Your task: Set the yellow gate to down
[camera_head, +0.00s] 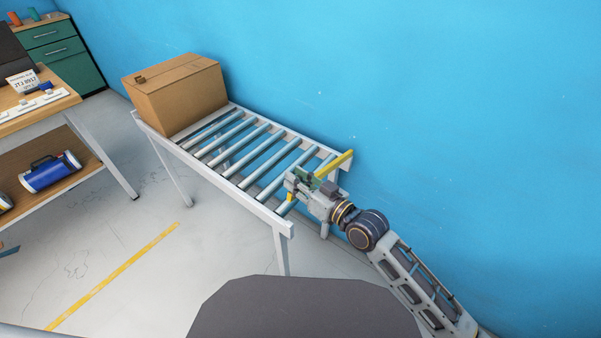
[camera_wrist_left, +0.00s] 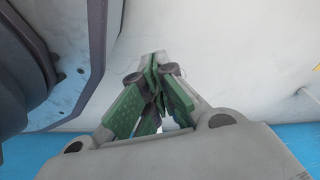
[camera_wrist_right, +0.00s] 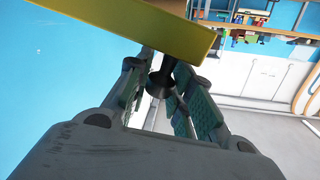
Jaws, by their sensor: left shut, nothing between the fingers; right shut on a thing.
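The yellow gate (camera_head: 339,162) is a bar across the right-hand end of the roller conveyor (camera_head: 262,211). My right gripper (camera_head: 299,182) covers its middle part in the head view. In the right wrist view the gate (camera_wrist_right: 130,24) crosses above the fingers, and a black knob (camera_wrist_right: 163,84) on a stem comes out from under it. My right gripper (camera_wrist_right: 165,88) is shut on this knob. How high the gate stands against the rollers is hard to tell. My left gripper (camera_wrist_left: 156,75) is shut and empty over pale floor in the left wrist view, outside the head view.
A cardboard box (camera_head: 178,98) sits on the far left end of the conveyor, and the rollers between box and gate are bare. A blue wall (camera_head: 430,90) runs close behind. A workbench (camera_head: 40,119) stands at the left. The floor between bench and conveyor is clear.

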